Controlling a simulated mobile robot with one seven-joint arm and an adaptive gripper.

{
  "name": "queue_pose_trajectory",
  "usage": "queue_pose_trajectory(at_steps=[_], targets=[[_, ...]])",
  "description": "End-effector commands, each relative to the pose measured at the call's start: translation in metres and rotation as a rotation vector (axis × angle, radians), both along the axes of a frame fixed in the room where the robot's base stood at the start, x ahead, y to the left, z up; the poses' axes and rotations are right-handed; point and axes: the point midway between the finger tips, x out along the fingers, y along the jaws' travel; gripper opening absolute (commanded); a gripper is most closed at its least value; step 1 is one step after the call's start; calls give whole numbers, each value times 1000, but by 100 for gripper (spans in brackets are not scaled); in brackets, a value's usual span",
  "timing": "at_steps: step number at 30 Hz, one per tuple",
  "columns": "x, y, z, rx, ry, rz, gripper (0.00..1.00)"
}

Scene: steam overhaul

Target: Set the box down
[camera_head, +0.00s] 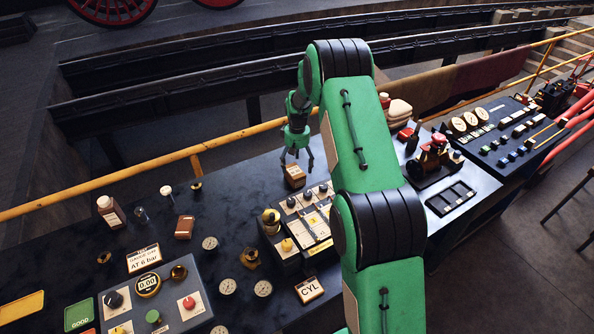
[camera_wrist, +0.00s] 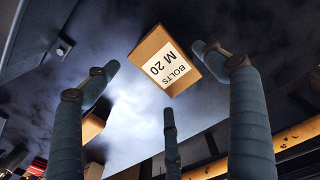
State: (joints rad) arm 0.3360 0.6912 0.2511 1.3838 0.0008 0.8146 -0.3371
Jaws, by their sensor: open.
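A small brown box (camera_head: 295,171) with a white label stands on the dark bench (camera_head: 130,185), behind the grey control panel. In the wrist view the box (camera_wrist: 165,62) shows its label, "M 20 BOLTS". My gripper (camera_head: 297,160) is over the box, with its fingers pointing down. In the wrist view the fingers of my gripper (camera_wrist: 158,76) are spread around the box, with gaps between them and it. The underside of the box is hidden, but it appears to rest on the bench.
A grey panel with switches (camera_head: 308,223) stands just in front of the box. A yellow rail (camera_head: 150,168) runs behind the bench. Bare bench lies left of the box.

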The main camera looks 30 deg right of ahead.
Motion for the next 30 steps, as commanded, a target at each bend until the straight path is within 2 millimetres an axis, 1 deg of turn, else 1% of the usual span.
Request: queue_pose_trajectory(at_steps=[1, 6, 9, 12, 18, 30], targets=[[0, 0, 10, 0, -1, 0, 84], [0, 0, 38, 0, 0, 0, 84], [0, 0, 52, 0, -1, 0, 84], [0, 0, 61, 0, 1, 0, 84], [0, 0, 71, 0, 1, 0, 84], [0, 0, 72, 0, 1, 0, 84]])
